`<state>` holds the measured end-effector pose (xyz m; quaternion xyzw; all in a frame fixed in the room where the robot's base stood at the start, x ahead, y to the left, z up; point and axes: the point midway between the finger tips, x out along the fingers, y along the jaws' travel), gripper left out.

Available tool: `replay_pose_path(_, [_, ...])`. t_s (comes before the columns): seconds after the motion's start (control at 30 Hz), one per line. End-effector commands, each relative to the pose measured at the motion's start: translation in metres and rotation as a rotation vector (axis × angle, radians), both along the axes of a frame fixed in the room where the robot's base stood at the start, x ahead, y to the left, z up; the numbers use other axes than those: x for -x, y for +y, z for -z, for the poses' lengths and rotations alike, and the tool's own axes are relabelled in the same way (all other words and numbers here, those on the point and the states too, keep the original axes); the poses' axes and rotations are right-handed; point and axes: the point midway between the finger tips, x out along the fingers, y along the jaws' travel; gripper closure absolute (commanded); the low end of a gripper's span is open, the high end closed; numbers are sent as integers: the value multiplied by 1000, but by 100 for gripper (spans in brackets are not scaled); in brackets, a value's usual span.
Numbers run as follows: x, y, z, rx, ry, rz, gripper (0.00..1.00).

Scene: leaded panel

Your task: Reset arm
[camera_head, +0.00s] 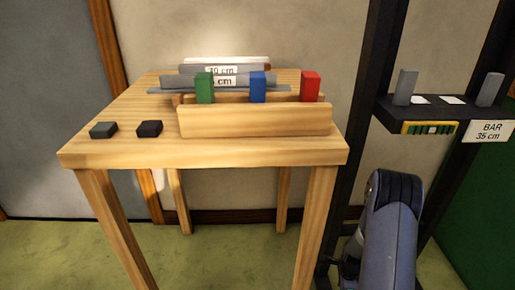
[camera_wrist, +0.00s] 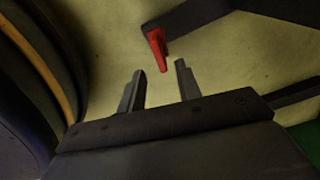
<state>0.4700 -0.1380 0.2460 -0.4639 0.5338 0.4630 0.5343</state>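My gripper (camera_wrist: 162,82) shows in the wrist view with its two dark fingers apart and nothing between them. It points down toward the greenish floor. In the head view part of my blue-grey arm (camera_head: 392,230) stands at the lower right, in front of the dark rack; the gripper itself is not visible there. The wooden table (camera_head: 110,155) is to the left of the arm, apart from it.
A wooden rack (camera_head: 255,122) on the table holds green (camera_head: 204,88), blue (camera_head: 258,87) and red (camera_head: 310,87) blocks. Two dark blocks (camera_head: 103,130) lie left. The dark shelf (camera_head: 440,122) holds grey pieces. A red-tipped dark bar (camera_wrist: 157,48) lies beyond my fingers.

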Motion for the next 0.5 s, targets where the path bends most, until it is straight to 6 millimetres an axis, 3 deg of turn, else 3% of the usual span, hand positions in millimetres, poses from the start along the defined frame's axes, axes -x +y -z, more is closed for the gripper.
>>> replay_pose_path(0.03, [-1, 0, -16, 0, -2, 0, 67])
replay_pose_path(0.27, [0, -1, -62, 0, -2, 0, 67])
replay_pose_path(0.3, [2, 0, -40, -2, 5, 0, 67])
replay_pose_path(0.5, [1, 0, 3, -1, 3, 0, 67])
